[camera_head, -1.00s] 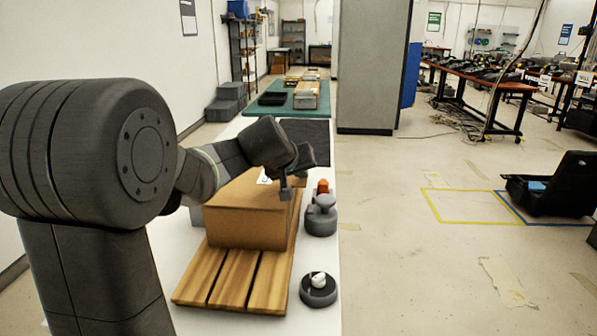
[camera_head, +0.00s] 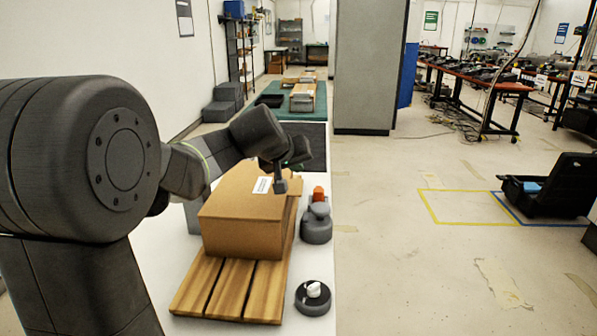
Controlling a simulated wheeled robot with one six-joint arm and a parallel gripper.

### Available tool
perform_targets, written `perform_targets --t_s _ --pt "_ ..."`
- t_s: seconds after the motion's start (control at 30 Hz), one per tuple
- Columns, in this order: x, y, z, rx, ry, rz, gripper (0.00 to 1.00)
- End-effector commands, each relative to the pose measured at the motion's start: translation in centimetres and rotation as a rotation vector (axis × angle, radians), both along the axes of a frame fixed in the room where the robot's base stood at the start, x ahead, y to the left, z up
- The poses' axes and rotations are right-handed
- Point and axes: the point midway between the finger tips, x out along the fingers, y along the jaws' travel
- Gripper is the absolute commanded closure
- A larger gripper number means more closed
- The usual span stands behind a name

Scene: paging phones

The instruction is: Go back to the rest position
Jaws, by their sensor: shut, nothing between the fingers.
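My gripper (camera_head: 281,186) is at the end of my arm, above the far right part of a brown cardboard box (camera_head: 240,222). Its fingers look close together with nothing held; the wrist partly hides them. The box has a white label on its top and sits on a slatted wooden pallet (camera_head: 228,290) on the white table. I cannot tell how far the gripper is above the box.
Right of the box stand a grey device (camera_head: 316,225) with an orange part (camera_head: 318,193) and a round dark knob unit (camera_head: 313,298). A dark mat (camera_head: 306,140) lies behind. A grey pillar (camera_head: 368,70) stands beyond. The floor right of the table is mostly open.

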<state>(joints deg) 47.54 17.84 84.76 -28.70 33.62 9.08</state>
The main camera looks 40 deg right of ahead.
Motion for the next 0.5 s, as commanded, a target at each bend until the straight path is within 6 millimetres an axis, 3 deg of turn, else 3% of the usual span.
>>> perform_targets --t_s 0.2,0.5 --pt "-2.3 2.5 3.5 -0.004 -0.003 0.001 1.00" --pt "-3.9 4.2 5.7 -0.002 -0.003 0.000 1.00"
